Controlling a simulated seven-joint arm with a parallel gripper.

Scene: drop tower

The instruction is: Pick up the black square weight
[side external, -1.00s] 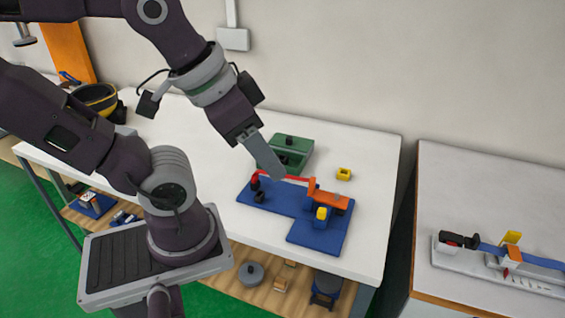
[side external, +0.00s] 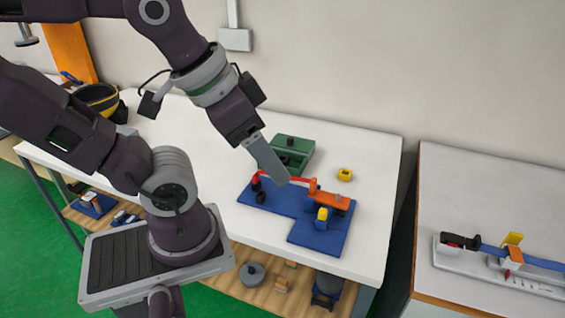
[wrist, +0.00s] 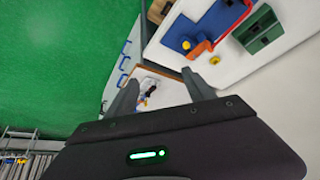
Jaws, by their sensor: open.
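A small black block (side external: 260,197) sits on the left part of the blue base plate (side external: 322,234), by the end of the red arm (side external: 290,178). It may be the black square weight, but its shape is too small to be sure. Another black piece (side external: 291,141) shows on the green box (side external: 303,154) behind the plate. My gripper (side external: 283,180) hangs open and empty over the plate, near the red arm. In the wrist view its two fingers (wrist: 160,82) are spread apart. The blue plate (wrist: 213,22) and the green box (wrist: 262,32) lie beyond them at the upper right.
An orange piece (side external: 329,199) and a blue-yellow block (side external: 321,217) stand on the plate. A yellow block (side external: 345,174) lies on the white table (side external: 375,160). A second table at right holds a grey rig (side external: 500,275).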

